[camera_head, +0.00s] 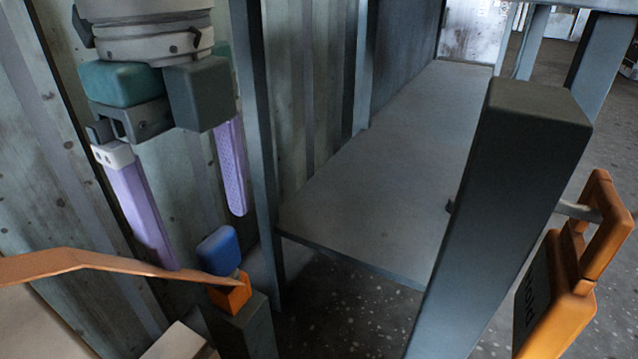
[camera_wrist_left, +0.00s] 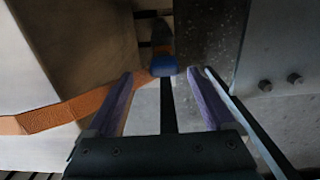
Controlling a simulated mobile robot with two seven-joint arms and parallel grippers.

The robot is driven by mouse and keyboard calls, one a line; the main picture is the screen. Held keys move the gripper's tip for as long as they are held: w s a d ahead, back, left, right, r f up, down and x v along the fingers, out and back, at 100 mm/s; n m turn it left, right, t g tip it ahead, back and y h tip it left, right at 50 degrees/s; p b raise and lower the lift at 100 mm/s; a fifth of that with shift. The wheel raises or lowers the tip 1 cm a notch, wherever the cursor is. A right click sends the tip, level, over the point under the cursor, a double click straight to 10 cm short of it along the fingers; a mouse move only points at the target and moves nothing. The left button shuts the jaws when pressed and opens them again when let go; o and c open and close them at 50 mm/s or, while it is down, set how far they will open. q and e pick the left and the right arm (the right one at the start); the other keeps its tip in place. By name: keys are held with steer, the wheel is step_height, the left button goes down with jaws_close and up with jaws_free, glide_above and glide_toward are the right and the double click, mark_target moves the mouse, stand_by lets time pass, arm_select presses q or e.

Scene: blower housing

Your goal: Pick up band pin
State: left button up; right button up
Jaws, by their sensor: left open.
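The band pin appears to be the blue rounded piece (camera_head: 219,250) standing on an orange block (camera_head: 231,293) at the top of a short dark post. An orange band (camera_head: 90,262) runs in from the left to that block. The blue piece also shows in the left wrist view (camera_wrist_left: 162,66), framed between the fingertips. My left gripper (camera_head: 203,238) points down with its two purple fingers spread apart and nothing between them. It is above and around the line of the blue piece, with no visible contact. My right gripper is not in view.
A thick dark post (camera_head: 500,200) stands at the right, with an orange-framed black piece (camera_head: 560,285) beside it. A grey shelf (camera_head: 370,190) runs back in the middle. A panelled wall (camera_head: 300,90) is behind my left arm. A pale box surface (camera_wrist_left: 25,70) lies left.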

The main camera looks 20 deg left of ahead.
mark_target(213, 237)
arm_select(q)
steer(key=f+b, duration=0.4)
steer(key=f, duration=0.1)
steer(key=shift+w, duration=0.3)
steer(key=shift+r, duration=0.1)
jaws_close()
